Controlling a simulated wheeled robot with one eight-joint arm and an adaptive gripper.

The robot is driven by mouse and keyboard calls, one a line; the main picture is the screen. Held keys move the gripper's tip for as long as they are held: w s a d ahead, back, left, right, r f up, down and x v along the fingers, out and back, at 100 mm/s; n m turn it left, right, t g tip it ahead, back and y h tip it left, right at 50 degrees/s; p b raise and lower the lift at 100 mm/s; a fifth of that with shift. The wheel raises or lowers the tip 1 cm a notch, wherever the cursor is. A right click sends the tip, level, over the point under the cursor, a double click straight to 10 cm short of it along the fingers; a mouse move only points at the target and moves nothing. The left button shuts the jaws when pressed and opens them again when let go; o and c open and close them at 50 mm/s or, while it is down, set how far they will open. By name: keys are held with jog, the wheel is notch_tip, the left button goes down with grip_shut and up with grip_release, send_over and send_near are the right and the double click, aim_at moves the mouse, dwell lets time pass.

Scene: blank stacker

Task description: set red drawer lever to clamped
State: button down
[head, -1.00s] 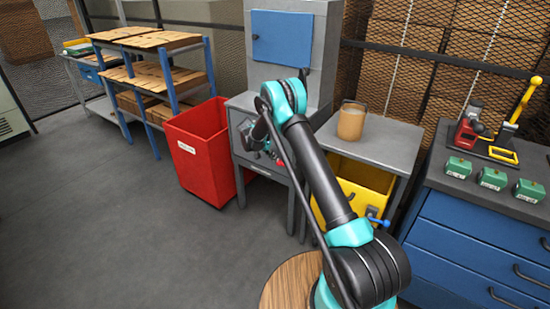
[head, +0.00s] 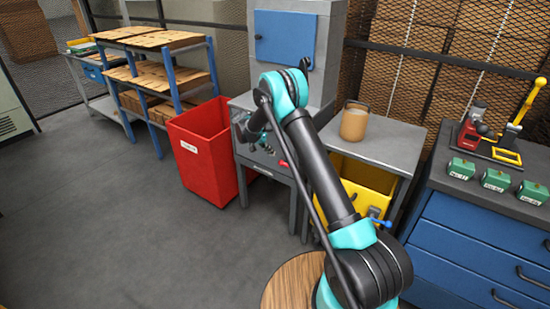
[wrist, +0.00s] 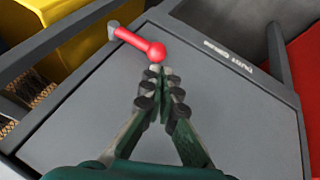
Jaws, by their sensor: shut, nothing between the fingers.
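The red lever (wrist: 139,43) shows in the wrist view as a short red bar with a round knob, on a pale pivot near the edge of a grey panel (wrist: 235,120). The bar runs from the pivot at upper left to the knob at lower right. In the head view the red lever (head: 284,164) shows small on the front of the grey cabinet (head: 270,185). My gripper (wrist: 160,74) is shut and empty, its fingertips just below the knob in the wrist view. I cannot tell whether they touch it. In the head view my arm partly covers the cabinet.
A red bin (head: 205,160) stands left of the cabinet. A yellow bin (head: 365,180) sits under a side table (head: 390,145) bearing a tan container (head: 354,122). A blue drawer unit (head: 480,235) stands at right. The floor at left is clear.

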jog(key=v, duration=0.6)
jog(key=shift+r, duration=0.15)
jog(key=s+d+r+n+y, duration=0.2)
jog(key=s+d+r, duration=0.55)
jog(key=s, duration=0.35)
jog(key=s+d+r+n+y, duration=0.1)
jog(key=s+d+r, duration=0.5)
jog(key=s+d, duration=0.35)
jog(key=s+d+f+n+y, duration=0.1)
jog(key=s+d+f, duration=0.1)
jog(key=s, duration=1.1)
jog(key=s+d+f+n+t+y, duration=0.1)
jog(key=s+d+f+y, duration=0.1)
jog(key=s, duration=1.2)
jog(key=shift+f+t, duration=0.15)
jog(key=shift+t, duration=0.15)
